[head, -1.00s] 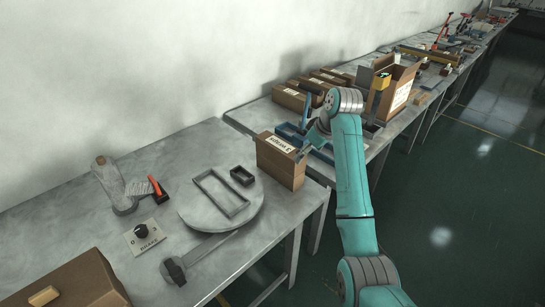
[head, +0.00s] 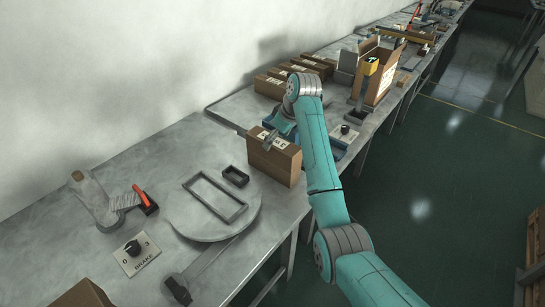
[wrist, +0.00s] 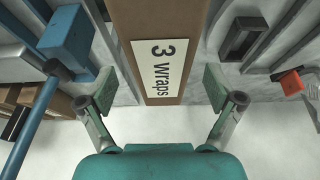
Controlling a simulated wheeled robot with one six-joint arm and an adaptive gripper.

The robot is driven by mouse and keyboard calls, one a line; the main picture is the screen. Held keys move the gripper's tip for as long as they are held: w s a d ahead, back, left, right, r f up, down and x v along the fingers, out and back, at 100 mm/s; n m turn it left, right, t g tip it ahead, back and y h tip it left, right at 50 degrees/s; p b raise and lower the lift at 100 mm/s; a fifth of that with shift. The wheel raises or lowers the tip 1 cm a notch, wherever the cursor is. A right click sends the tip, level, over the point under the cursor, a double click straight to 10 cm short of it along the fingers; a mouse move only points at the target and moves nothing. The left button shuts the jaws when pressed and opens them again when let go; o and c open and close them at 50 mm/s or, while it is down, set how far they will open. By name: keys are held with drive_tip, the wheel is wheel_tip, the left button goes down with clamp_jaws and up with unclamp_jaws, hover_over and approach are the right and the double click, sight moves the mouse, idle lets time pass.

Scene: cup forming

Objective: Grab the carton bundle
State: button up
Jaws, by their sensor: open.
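The carton bundle (head: 275,160) is a brown box with a white label on its top. It stands upright on the grey table beside the round disc. In the wrist view the carton (wrist: 178,24) lies between the two fingers, and its label reads "3 wraps". My gripper (wrist: 165,85) is open, with a gap between each finger pad and the carton's sides. In the head view my gripper (head: 272,139) is over the carton's top and partly hidden by my arm.
A grey disc (head: 180,219) holds a large rectangular frame (head: 215,200) and a small one (head: 235,176). A blue tool (wrist: 68,38) stands close beside the carton in the wrist view. A brake switch (head: 136,254) and a hammer (head: 178,289) lie nearer. More cartons (head: 272,86) stand behind.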

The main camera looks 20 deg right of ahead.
drive_tip(key=x, duration=0.4)
drive_tip(key=shift+w+a, duration=0.15)
drive_tip(key=shift+w+a+f, duration=0.15)
drive_tip(key=shift+f, duration=0.35)
drive_tip(key=shift+f, duration=0.2)
clamp_jaws()
idle(0.4)
